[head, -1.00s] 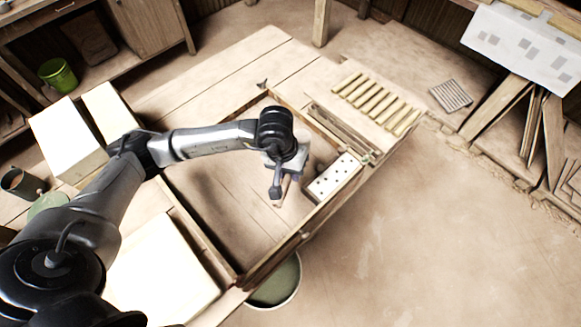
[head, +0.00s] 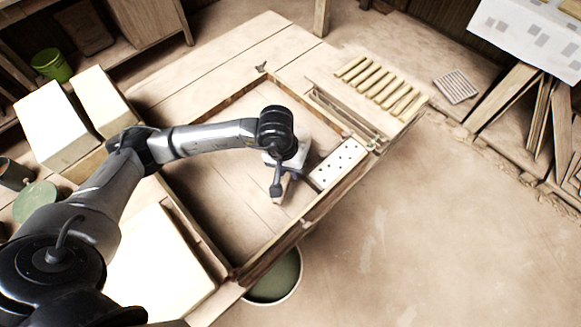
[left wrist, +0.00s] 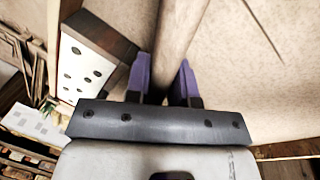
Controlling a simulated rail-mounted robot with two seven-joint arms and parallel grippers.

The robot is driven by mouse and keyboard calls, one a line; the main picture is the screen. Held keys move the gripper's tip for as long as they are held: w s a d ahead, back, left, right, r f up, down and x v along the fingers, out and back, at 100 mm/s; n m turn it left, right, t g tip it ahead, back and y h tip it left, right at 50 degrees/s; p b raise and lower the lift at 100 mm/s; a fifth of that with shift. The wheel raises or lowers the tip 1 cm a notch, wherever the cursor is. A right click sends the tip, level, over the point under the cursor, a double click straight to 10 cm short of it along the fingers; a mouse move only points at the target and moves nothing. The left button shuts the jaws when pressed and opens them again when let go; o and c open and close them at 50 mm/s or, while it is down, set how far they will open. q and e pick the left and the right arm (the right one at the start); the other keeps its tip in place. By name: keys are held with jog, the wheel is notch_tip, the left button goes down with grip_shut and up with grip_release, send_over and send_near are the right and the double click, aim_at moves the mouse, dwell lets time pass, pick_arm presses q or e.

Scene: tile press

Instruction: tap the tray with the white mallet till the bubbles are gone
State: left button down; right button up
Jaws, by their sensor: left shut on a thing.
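A pale tray (head: 346,154) with several dark dots on top lies in the right corner of the wood-framed recess in the bench. The tray also shows at the upper left of the left wrist view (left wrist: 72,88). My left gripper (left wrist: 162,66) is shut on a beige, rod-like handle (left wrist: 178,32), which runs up out of the picture between its purple fingers. I cannot make out the mallet's head. In the head view my left gripper (head: 283,184) hangs over the recess, left of the tray and apart from it. My right gripper is not in view.
The recess has raised wooden walls (head: 214,250). Several yellowish strips (head: 378,82) lie at the bench's far right. Large pale blocks (head: 55,128) stand at the left. A green-topped bucket (head: 276,280) stands below the front edge. Open floor lies to the right.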

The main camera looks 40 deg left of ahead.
pick_arm(q)
jog(key=shift+r, duration=0.1)
jog(key=shift+r+p, duration=0.35)
jog(key=shift+r, duration=0.25)
jog(key=shift+r+p, duration=0.45)
jog(key=shift+r, duration=0.9)
jog(key=shift+f, duration=0.1)
notch_tip(320, 180, down, 5)
jog(key=b, duration=0.5)
jog(key=shift+f+b, duration=0.1)
jog(key=shift+b, duration=0.25)
jog(key=shift+r+p, duration=0.5)
jog(key=shift+r, duration=0.2)
notch_tip(320, 180, up, 4)
jog(key=shift+f+p, duration=0.15)
jog(key=shift+p, duration=0.65)
